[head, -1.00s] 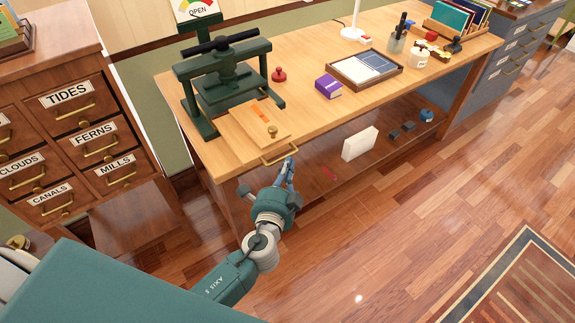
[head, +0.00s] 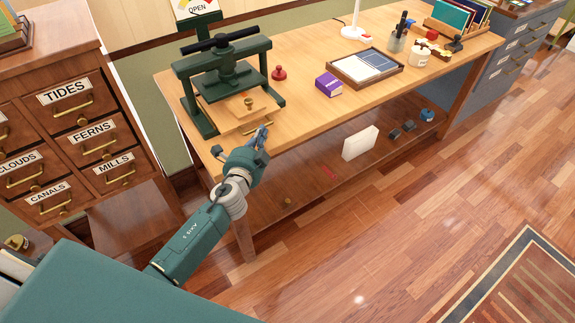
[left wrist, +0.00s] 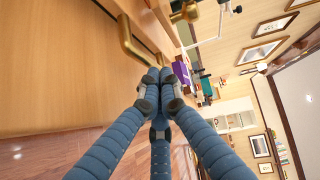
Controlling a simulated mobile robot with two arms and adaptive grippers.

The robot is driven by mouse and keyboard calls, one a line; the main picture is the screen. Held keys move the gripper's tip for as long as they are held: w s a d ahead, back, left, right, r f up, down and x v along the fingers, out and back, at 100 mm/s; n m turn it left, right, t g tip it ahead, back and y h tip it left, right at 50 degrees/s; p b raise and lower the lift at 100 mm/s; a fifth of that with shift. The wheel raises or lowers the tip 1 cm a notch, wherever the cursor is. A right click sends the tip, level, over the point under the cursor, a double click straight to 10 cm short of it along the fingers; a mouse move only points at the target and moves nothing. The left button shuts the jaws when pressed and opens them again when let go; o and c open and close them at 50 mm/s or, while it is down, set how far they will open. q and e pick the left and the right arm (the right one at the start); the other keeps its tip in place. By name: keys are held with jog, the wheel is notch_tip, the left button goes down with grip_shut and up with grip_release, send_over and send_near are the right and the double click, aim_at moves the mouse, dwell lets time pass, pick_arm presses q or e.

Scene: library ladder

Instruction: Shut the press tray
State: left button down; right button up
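The press tray (head: 231,111) is a light wooden tray with a brass knob on top and a brass bar handle (head: 257,127) at its front. It now sits mostly under the green press (head: 226,80), with its front part still showing. My left gripper (head: 263,132) is at the handle, at the table's front edge. In the left wrist view its blue fingers (left wrist: 160,76) are drawn together, with the tips against or very near the brass handle (left wrist: 130,42). I see nothing held between them. My right gripper is out of view.
The wooden table (head: 310,113) also bears a red stamp (head: 279,73), a purple box (head: 329,84) and a framed tray (head: 364,80) to the right. A drawer cabinet (head: 60,90) stands at the left. The floor in front is clear.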

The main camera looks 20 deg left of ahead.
pick_arm(q)
jog(key=w+a, duration=0.2)
jog(key=shift+a, duration=0.3)
jog(key=shift+a+r, duration=0.1)
dwell(0.3)
